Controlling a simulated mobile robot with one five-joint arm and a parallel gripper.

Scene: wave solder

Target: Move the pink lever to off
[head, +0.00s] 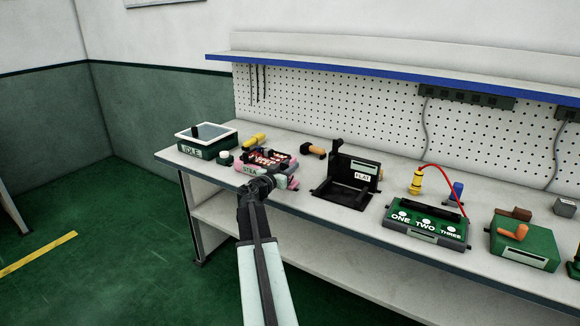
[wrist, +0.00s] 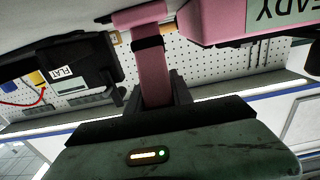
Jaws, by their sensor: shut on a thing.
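The pink device (head: 262,164) sits on the bench near its left end, with dark and red parts on top. It also shows at the top right of the wrist view (wrist: 225,30), where its label reads "EADY", part cut off. The pink lever (wrist: 153,72) is a flat bar with a dark band, joined to a pink crosspiece. In the head view, a pink part of it (head: 294,183) shows at the device's right. My gripper (wrist: 155,100) is shut on the pink lever, with the dark fingers either side of it. In the head view my gripper (head: 264,184) hides part of the device's front.
A green box labelled "IDLE" (head: 192,153) stands left of the device. A black open fixture labelled "FLAT" (head: 345,196) stands to the right. Further right are a "ONE TWO THREE" box (head: 426,234) and a green box (head: 527,248). A pegboard (head: 390,115) stands behind.

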